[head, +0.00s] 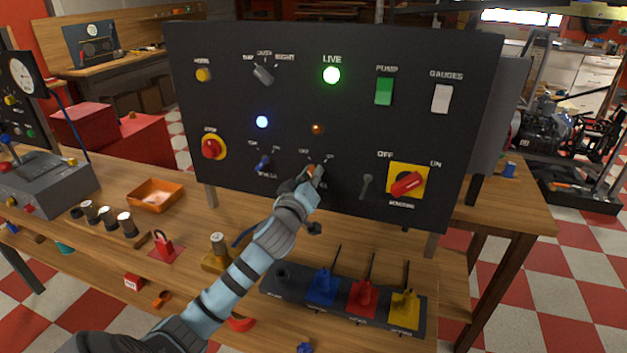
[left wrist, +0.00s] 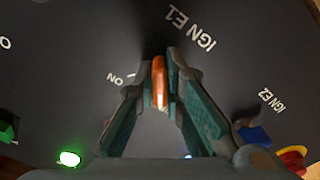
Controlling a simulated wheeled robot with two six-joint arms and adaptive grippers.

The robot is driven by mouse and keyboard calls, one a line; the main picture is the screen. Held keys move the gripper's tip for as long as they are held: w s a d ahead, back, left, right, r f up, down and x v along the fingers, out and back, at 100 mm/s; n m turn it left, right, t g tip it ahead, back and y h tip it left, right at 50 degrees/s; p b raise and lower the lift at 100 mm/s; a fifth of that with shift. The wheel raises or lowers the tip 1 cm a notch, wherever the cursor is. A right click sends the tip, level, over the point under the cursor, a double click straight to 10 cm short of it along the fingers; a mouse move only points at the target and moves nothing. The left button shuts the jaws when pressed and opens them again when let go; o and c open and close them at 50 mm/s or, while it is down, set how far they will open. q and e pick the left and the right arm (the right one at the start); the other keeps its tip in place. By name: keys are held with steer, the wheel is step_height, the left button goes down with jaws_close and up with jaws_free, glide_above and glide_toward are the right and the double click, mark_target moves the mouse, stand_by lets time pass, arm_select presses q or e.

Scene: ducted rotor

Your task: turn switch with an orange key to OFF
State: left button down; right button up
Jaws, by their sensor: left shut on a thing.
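The black panel (head: 340,60) stands upright on the bench. The switch with the orange key (head: 311,170) is in its lower middle, with small OFF and ON labels above it. My left gripper (head: 315,174) is at this switch and covers most of it. In the left wrist view the orange key (left wrist: 159,82) sits between the fingertips of my left gripper (left wrist: 160,66), which is shut on it. An ON label and an IGN E1 label show close by. The switch's exact angle is hard to tell. My right gripper is not in view.
A blue key switch (head: 264,162) is left of the orange one. A grey lever (head: 367,185) and a red rotary switch (head: 407,184) on yellow are to the right. A green LIVE lamp (head: 331,75) is lit. A rack (head: 345,304) with several coloured pieces stands below.

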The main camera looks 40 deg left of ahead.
arm_select(q)
steer(key=shift+n, duration=0.5)
steer(key=c, duration=1.7)
jaws_free()
steer(key=shift+s+d, duration=0.1)
steer(key=v, duration=1.2)
